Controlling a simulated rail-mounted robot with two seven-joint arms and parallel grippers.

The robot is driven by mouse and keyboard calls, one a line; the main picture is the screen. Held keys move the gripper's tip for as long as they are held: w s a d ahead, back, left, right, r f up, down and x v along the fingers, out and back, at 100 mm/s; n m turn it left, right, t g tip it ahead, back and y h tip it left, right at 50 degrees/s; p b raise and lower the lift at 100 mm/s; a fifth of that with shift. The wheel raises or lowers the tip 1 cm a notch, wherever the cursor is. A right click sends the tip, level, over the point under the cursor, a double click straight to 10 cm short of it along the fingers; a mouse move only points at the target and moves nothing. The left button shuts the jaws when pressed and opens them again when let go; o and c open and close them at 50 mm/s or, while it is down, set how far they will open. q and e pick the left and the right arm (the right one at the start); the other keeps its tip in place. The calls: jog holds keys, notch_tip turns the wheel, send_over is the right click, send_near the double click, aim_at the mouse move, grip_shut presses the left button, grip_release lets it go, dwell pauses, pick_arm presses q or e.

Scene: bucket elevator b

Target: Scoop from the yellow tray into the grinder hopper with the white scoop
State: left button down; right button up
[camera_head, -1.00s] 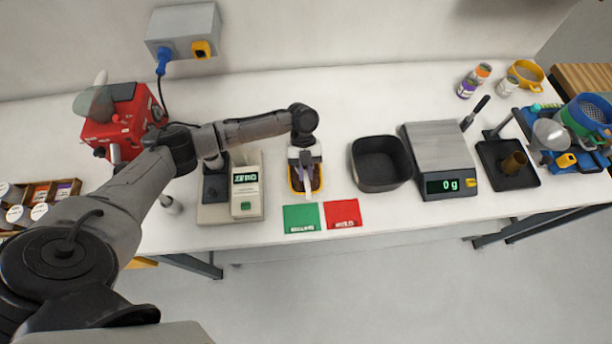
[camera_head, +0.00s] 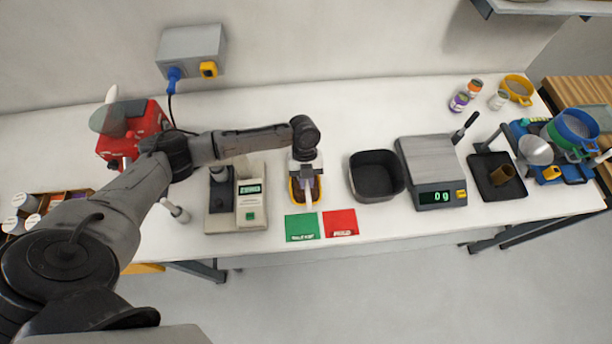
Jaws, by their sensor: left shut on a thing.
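The yellow tray (camera_head: 293,197) with dark brown contents stands near the front middle of the bench. My left gripper (camera_head: 306,181) points down over it. It is shut on the white scoop (camera_head: 307,199), whose pale shaft reaches down into the tray. Whether the scoop's bowl is in the contents is too small to tell. The red grinder (camera_head: 146,118) stands at the back left with a translucent grey-green hopper (camera_head: 108,118) on top. My left forearm passes in front of part of the grinder. My right gripper is out of view.
A grey meter (camera_head: 250,205) stands left of the tray. A black bin (camera_head: 376,174) and a scale (camera_head: 432,165) reading 0 g stand to its right. Green (camera_head: 302,227) and red (camera_head: 340,223) cards lie in front. A socket box (camera_head: 191,52) hangs behind, its cable trailing down.

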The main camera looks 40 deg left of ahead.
aim_at(308, 187)
pick_arm(q)
jog(key=shift+s+d+r+t+y+p, duration=0.35)
jog(key=shift+r+t+y+p, duration=0.15)
jog(key=shift+p, duration=0.6)
jog(key=shift+s+d+r+t+y+p, duration=0.4)
jog(key=shift+y+p, duration=0.2)
jog(key=shift+p, duration=0.45)
jog(key=shift+s+d+r+t+y+p, duration=0.1)
jog(key=shift+d+r+t+y+p, duration=0.2)
jog(key=shift+p, duration=0.5)
